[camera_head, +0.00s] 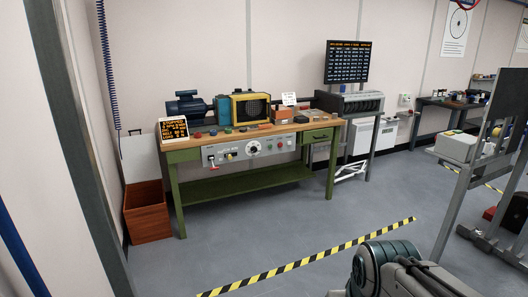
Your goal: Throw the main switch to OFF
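A green workbench (245,188) with a wooden top stands against the back wall, well ahead of me. A grey control panel (267,146) runs along its front edge. At the panel's left end is a small switch with a red part (212,164), which looks like the main switch; its label and position are too small to read. To its right are a small yellow control (231,156), a round white dial (253,149) and red buttons (280,145). Part of my arm shows at the bottom right, far from the bench. My gripper is not in view.
A motor rig with a yellow-framed unit (251,107) and an orange-text display (174,129) stand on the bench. A wooden crate (147,212) is left of it. Yellow-black floor tape (310,258) crosses open floor before it. A grey frame (455,205) stands right.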

